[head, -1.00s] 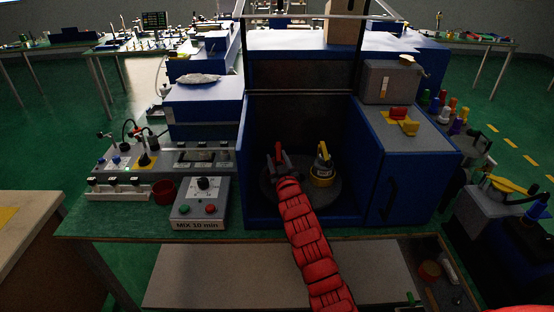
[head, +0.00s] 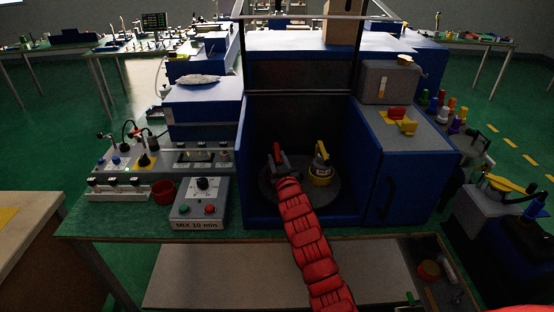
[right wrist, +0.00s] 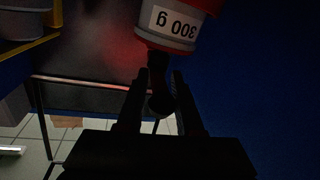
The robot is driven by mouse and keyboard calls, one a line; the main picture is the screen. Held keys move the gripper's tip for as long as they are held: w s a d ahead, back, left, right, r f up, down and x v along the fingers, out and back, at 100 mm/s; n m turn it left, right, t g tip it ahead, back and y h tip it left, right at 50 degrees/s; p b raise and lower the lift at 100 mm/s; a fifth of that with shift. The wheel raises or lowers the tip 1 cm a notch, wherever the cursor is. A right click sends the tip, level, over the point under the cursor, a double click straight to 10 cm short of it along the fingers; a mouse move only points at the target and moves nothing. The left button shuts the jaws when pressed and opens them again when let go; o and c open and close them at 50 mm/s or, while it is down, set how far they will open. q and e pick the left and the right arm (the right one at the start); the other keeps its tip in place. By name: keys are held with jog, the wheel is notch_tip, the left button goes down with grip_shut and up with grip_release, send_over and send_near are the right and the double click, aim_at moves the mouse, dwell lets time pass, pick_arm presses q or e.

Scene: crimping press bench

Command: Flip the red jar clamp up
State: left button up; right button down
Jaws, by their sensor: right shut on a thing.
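The red jar clamp (head: 277,151) stands on the left of a round plate inside the blue machine's open chamber. My right gripper (head: 281,164), at the end of the red-sleeved arm, is at this clamp and partly covers it. In the right wrist view, a dark handle with a rounded end (right wrist: 159,98) lies between the fingers of my right gripper (right wrist: 160,82). The gripper is shut on it. A jar (right wrist: 180,28) with a red band and a "300 g" label shows upside down just beyond the handle. My left gripper is out of view.
A yellow jar clamp (head: 321,168) stands just right of my gripper on the round plate (head: 333,194). The blue chamber walls (head: 366,165) close in on both sides. A "MIX 10 min" control box (head: 200,203) and a red cup (head: 163,190) stand left of the chamber.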

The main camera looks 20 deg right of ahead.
jog(key=shift+a+r, duration=0.2)
jog(key=shift+a, duration=0.15)
